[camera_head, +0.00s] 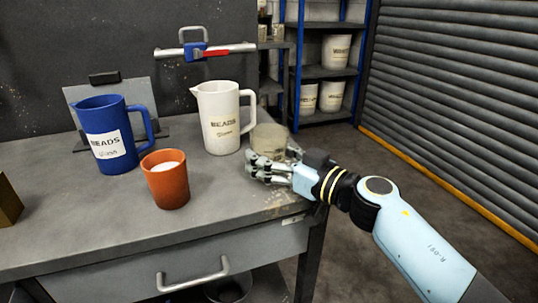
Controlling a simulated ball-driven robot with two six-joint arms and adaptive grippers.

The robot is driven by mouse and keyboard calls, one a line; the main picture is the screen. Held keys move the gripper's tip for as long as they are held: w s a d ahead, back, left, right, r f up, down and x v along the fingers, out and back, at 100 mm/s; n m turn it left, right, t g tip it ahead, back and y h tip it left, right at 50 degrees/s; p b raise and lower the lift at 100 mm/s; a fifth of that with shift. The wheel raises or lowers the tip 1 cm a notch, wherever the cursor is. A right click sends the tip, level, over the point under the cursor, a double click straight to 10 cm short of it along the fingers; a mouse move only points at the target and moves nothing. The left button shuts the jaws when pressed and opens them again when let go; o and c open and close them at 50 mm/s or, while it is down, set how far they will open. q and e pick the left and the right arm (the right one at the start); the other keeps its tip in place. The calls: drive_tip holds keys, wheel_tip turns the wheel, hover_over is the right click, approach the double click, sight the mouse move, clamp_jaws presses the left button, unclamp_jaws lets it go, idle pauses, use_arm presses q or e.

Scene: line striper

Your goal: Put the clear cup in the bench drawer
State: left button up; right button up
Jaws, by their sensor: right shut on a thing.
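The clear cup (270,137) stands near the right edge of the bench top, just right of the white jug. My right gripper (265,164) is at the cup, shut on it, with its fingers hiding the cup's lower part. The bench drawer (200,262) is in the front of the bench below the top, with a grey bar handle (193,275). The drawer looks shut. My left gripper is not in view.
A white jug (218,118) marked BEADS stands close left of the cup. A blue jug (105,137) and an orange cup with white contents (166,180) stand farther left. A brown block (8,203) sits at the left edge. The front of the bench top is clear.

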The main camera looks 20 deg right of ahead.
drive_tip(key=shift+f, duration=0.15)
drive_tip(key=o, duration=1.4)
